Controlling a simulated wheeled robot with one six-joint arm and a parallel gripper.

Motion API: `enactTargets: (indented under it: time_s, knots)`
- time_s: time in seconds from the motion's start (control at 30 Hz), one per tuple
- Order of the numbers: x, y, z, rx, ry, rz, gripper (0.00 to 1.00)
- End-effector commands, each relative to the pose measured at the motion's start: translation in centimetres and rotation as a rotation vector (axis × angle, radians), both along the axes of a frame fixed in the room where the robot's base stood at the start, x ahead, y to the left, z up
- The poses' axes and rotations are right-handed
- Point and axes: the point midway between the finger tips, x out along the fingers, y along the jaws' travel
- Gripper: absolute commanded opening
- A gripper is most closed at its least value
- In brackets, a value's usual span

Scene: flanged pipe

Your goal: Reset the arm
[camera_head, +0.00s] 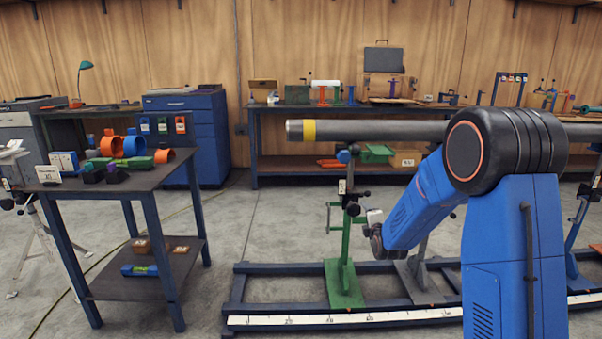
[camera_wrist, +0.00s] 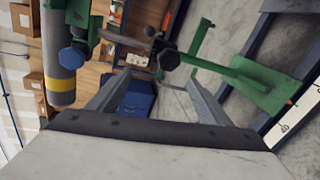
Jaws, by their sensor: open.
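My blue arm reaches down and to the left in the head view, its wrist end beside the green pipe stand (camera_head: 345,285). In the wrist view my gripper (camera_wrist: 160,80) shows two grey fingers spread apart, with nothing held between them. The green stand's base (camera_wrist: 265,88) is at the right there, with a dark round knob (camera_wrist: 168,59) just beyond the fingertips. The grey pipe (camera_head: 380,131) with a yellow band lies level above the stand, and its banded end (camera_wrist: 62,85) also shows at the left of the wrist view. My upper arm hides part of the pipe.
A dark rail frame (camera_head: 235,292) with a white scale strip runs along the floor. A table (camera_head: 150,181) with orange rings and green parts stands at the left. A workbench (camera_head: 255,140) and a blue cabinet line the wall. Floor between table and frame is clear.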

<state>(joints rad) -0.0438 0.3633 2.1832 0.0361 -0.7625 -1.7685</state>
Motion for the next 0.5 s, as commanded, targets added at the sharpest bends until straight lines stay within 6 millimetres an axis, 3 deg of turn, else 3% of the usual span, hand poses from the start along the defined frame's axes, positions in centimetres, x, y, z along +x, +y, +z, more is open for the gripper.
enactTargets:
  time_s: [0.1,0.5]
  knots:
    - [-2.6,-0.2,2.4,0.112,0.059,-0.027,0.72]
    - [-13.0,-1.0,7.1,0.479,0.274,-0.171,0.72]
